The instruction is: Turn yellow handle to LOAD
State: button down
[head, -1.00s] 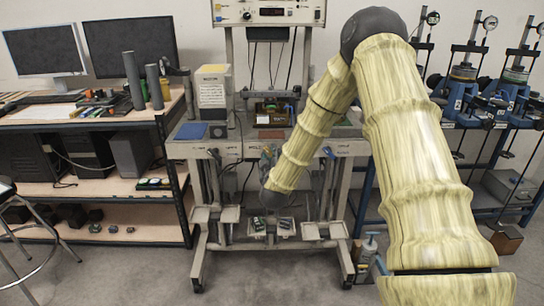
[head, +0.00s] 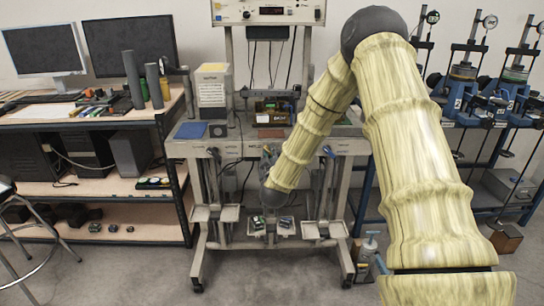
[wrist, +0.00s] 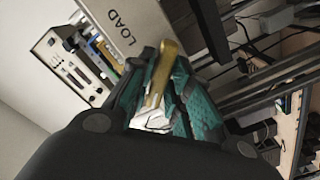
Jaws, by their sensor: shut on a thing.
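The yellow handle (wrist: 164,72) shows in the wrist view as a narrow bar sticking up from between my gripper's (wrist: 160,98) teal-padded fingers. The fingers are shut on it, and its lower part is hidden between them. A grey plate (wrist: 150,28) with the word LOAD lies just beyond, at the upper left of the handle. In the head view my gripper (head: 268,155) is at the front of the grey test bench (head: 190,148), largely hidden by my forearm. The handle cannot be made out there.
The bench carries a blue pad (head: 191,130) and a box with a printed sheet (head: 212,88). Small trays (head: 230,213) stand low at its front. A shelf table with monitors (head: 45,52) is at left. Blue test stands (head: 462,95) are at right. The floor in front is clear.

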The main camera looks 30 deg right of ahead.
jog(key=shift+m, duration=0.5)
jog(key=shift+d+r+m+b, duration=0.1)
jog(key=shift+m+b, duration=1.55)
jog(key=shift+m, duration=2.45)
jog(key=shift+r+m+b, duration=0.1)
jog(key=shift+m+b, duration=1.5)
jog(key=shift+m, duration=2.5)
jog(key=c, duration=1.4)
grip_release()
jog(key=shift+d+f, duration=0.1)
jog(key=shift+c, duration=0.2)
jog(key=shift+s, duration=0.1)
